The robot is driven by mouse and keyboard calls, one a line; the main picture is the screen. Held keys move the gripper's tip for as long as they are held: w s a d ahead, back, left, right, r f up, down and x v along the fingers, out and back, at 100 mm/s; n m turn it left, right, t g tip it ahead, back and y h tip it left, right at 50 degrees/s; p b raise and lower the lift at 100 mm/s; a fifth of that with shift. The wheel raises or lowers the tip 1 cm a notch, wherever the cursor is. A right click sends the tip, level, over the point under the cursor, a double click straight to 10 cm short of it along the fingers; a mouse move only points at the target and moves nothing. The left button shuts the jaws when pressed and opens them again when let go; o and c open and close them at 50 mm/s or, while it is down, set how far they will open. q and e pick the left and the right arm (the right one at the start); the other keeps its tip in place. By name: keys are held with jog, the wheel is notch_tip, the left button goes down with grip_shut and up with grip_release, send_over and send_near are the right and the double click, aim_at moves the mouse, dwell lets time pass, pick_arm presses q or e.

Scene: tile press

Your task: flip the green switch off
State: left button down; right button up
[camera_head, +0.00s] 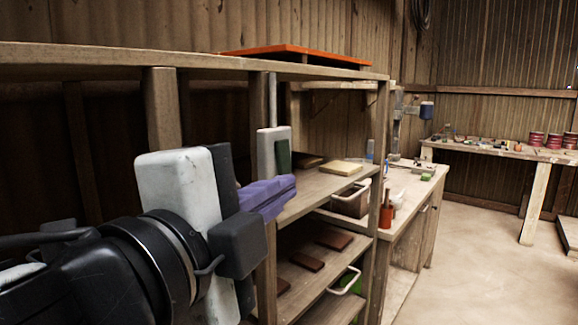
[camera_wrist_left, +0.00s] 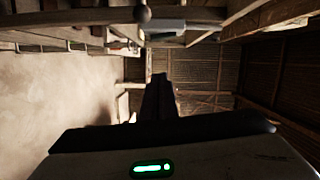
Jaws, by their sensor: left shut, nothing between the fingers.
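The green switch (camera_head: 283,156) is on the front of a pale grey box (camera_head: 265,146) on a shelf post, with a conduit running up from it. My left gripper (camera_head: 290,185) has purple fingers that are shut and empty. In the head view its fingertips appear just below and slightly right of the switch; a gap in depth is hard to judge. In the left wrist view the shut fingers (camera_wrist_left: 160,80) point away as a dark shape, and the green switch cannot be made out there. My right gripper is not in view.
Reddish tiles (camera_head: 333,239) lie on a lower shelf. An orange panel (camera_head: 300,52) lies on top. A workbench (camera_head: 403,200) stands beyond; open floor (camera_head: 465,260) is at right.

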aim_at(286, 171)
pick_arm(q)
jog(key=w, duration=0.3)
jog(key=w+p, duration=0.1)
jog(key=w, duration=0.3)
jog(key=w+d+p, duration=0.1)
jog(key=w, duration=0.2)
jog(key=shift+w+d+f, duration=0.1)
jog(key=shift+w+f, duration=0.25)
jog(key=shift+w, duration=0.05)
jog(key=shift+w+a+f, duration=0.1)
jog(key=shift+w+a, duration=0.1)
jog(key=shift+a, duration=0.1)
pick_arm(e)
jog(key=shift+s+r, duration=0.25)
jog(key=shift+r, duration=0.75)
